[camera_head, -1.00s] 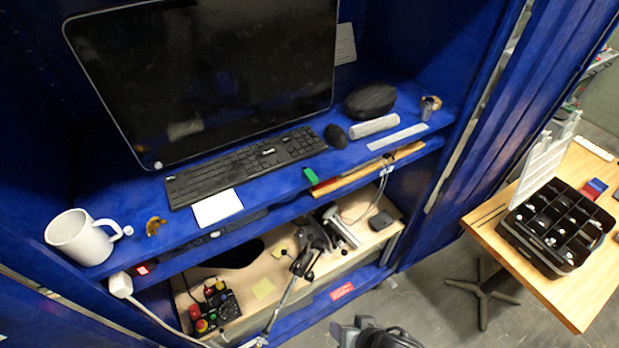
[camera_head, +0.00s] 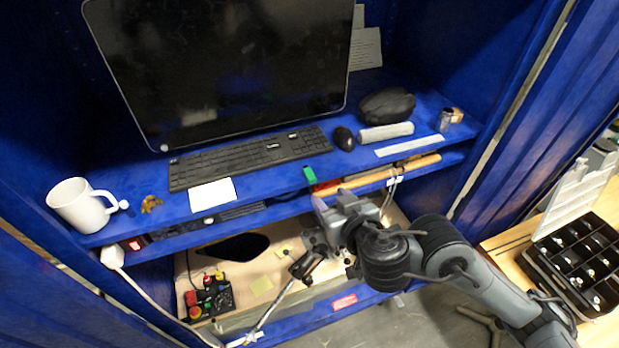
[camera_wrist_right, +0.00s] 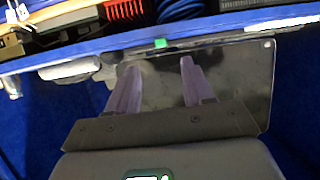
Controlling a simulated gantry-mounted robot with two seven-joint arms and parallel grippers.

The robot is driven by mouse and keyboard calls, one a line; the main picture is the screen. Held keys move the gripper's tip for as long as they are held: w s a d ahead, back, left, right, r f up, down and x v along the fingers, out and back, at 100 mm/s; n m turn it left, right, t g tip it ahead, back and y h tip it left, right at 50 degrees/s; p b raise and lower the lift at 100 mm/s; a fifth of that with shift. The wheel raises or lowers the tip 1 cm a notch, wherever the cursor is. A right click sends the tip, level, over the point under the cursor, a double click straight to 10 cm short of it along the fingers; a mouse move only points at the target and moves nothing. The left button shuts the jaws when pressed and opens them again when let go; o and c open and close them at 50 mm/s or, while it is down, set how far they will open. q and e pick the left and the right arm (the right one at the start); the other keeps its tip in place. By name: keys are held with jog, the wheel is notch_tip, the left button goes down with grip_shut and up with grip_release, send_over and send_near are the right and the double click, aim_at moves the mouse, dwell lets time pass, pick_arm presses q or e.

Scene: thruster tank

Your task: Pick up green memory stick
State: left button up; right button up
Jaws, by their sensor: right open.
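The green memory stick (camera_head: 310,174) lies at the front edge of the blue upper shelf, just below the right end of the keyboard. It also shows in the right wrist view (camera_wrist_right: 160,43), beyond and between the finger tips. My right gripper (camera_head: 333,204) is in front of the shelf, a little below and to the right of the stick. Its two fingers are spread in the right wrist view (camera_wrist_right: 157,66), with nothing between them. The gripper is apart from the stick. My left gripper is not in view.
The black keyboard (camera_head: 245,158), mouse (camera_head: 343,138), white paper (camera_head: 212,195) and large monitor (camera_head: 225,60) are on the upper shelf. A white mug (camera_head: 78,205) stands at the left. A wooden-handled tool (camera_head: 390,173) lies on the lower ledge close to the gripper.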

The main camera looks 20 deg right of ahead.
aim_at(313, 179)
jog(key=shift+b+x, duration=1.1)
jog(key=shift+x, duration=1.25)
jog(key=b+x, duration=0.1)
jog(key=x, duration=0.2)
jog(key=shift+w+r, duration=0.1)
jog(key=shift+w, duration=0.25)
jog(key=shift+w+b, duration=0.3)
jog(key=c, duration=0.8)
grip_shut()
